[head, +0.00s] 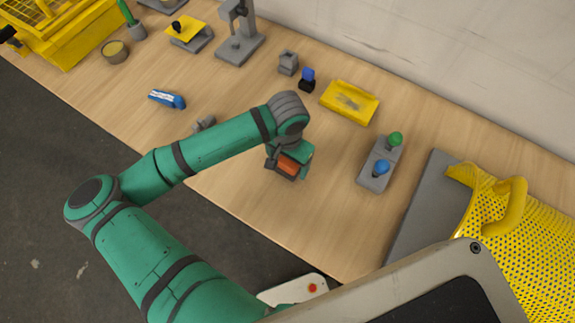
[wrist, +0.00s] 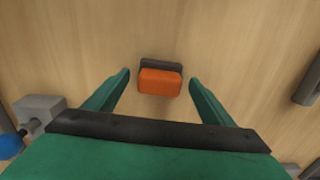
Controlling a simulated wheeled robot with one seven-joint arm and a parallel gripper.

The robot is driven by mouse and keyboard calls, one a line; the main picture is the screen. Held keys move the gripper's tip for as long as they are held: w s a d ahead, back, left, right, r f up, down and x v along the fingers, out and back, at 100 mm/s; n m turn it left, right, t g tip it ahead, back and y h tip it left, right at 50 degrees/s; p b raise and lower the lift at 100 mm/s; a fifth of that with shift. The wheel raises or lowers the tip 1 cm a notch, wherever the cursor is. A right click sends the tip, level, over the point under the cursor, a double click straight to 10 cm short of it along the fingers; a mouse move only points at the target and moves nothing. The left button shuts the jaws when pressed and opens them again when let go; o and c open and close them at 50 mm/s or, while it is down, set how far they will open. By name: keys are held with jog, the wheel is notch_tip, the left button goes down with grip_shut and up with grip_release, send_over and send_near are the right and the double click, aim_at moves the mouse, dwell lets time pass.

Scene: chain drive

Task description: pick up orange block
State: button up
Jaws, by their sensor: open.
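The orange block (wrist: 160,82) lies on the wooden table in the wrist view, against a dark grey piece (wrist: 160,65) on its far side. My gripper (wrist: 160,88) is open, with one green finger to the left of the block and one to the right, and gaps on both sides. In the head view, my gripper (head: 288,170) is over the near part of the table, and the orange block (head: 287,165) shows partly at it. The gripper hides some of the block there. I cannot tell the exact height of the fingers above the table.
A grey base (head: 370,178) with green and blue knobs stands right of my gripper. A yellow tray (head: 350,102) and a blue-topped black piece (head: 307,80) lie behind. A yellow perforated basket (head: 520,240) is at far right. Bare table (head: 240,195) surrounds the block.

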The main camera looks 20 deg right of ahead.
jog(key=shift+f, duration=1.05)
jog(key=shift+w, duration=0.1)
jog(key=c, duration=1.3)
jog(key=shift+o, duration=0.2)
jog(key=shift+r, duration=0.1)
